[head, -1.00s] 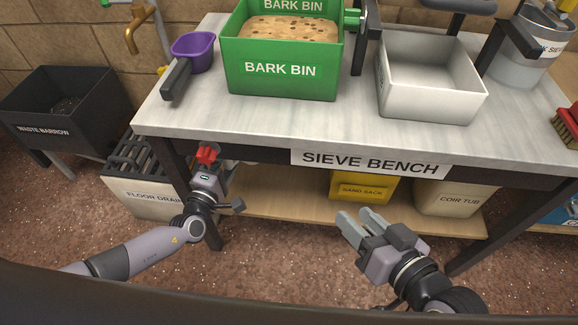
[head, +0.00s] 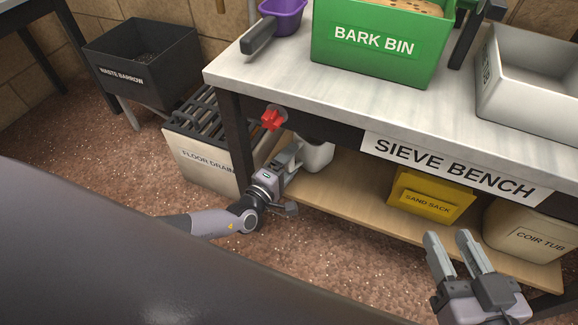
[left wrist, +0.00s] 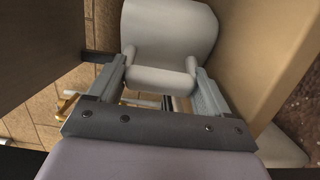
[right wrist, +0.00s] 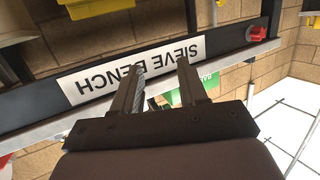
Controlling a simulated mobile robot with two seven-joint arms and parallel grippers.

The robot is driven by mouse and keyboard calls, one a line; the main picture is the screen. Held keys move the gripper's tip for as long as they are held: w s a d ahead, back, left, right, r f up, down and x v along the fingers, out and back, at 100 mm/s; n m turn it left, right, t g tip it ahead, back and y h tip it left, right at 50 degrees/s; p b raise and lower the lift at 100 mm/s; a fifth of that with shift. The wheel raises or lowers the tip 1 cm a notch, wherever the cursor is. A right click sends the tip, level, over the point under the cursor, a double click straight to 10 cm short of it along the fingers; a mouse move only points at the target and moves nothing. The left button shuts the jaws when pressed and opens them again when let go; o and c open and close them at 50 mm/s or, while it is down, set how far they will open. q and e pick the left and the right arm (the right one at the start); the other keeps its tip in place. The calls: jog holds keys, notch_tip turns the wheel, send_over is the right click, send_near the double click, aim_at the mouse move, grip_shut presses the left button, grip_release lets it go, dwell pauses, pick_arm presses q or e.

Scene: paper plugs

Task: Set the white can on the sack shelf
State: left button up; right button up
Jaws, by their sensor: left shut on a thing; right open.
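The white can (head: 318,157) is under the bench's left end in the head view, partly hidden by the bench edge and my gripper. My left gripper (head: 294,153) is shut on it. In the left wrist view the can (left wrist: 170,30) has its handle-like part between the fingertips (left wrist: 162,75). The sack shelf (head: 350,205) is the wooden lower board carrying the yellow sand sack box (head: 432,196). The can is at the shelf's left end; I cannot tell whether it touches the board. My right gripper (head: 448,240) is open and empty in front of the shelf.
The sieve bench top (head: 290,80) overhangs the shelf, with a dark leg (head: 232,125) at the left. A red knob (head: 273,117) is near my left gripper. The coir tub (head: 530,230) stands on the right. The shelf between can and sack box is clear.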

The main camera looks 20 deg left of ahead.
dwell(0.3)
pick_arm(q)
jog(key=o, duration=0.9)
jog(key=shift+f, duration=0.1)
jog(key=shift+s+r, duration=0.15)
jog(key=shift+r, duration=0.05)
jog(key=p+v, duration=0.4)
jog(key=v, duration=0.7)
jog(key=shift+s+a, duration=0.1)
jog(key=shift+s, duration=0.3)
pick_arm(e)
jog(key=shift+w+a+f+m+g+y, duration=0.1)
jog(key=shift+w+a+m+g+y, duration=0.1)
jog(key=shift+a+m+g, duration=0.3)
jog(key=shift+w+a+m+g+y, duration=0.2)
jog(key=shift+a+g, duration=0.2)
jog(key=shift+a, duration=0.3)
pick_arm(q)
jog(key=shift+f, duration=0.1)
